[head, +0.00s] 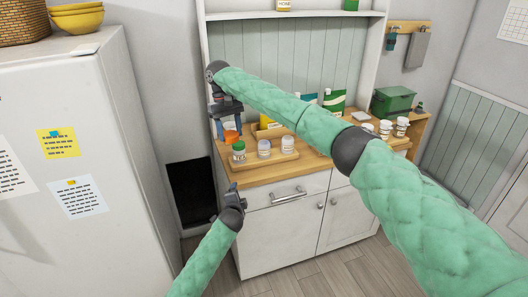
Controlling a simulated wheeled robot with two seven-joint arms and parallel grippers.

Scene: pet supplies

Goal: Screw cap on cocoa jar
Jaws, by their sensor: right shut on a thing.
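My right arm reaches across from the right. Its gripper (229,133) points down over the left end of the counter, shut on an orange cap (231,137). The cap is just above and behind a small jar with green on it (238,152); I cannot tell whether they touch. Two more jars, a blue-grey one (264,149) and a pale one (287,145), stand to its right on a wooden tray (270,161). Labels are too small to read, so I cannot tell which is the cocoa jar. My left gripper (233,187) is low, in front of the counter; its finger opening is unclear.
The wooden counter (262,175) has a narrow clear front strip. White-capped jars (385,128), a green box (393,100) and green packages (335,101) stand to the right and behind. A fridge (70,130) stands at left. My right arm hides part of the counter.

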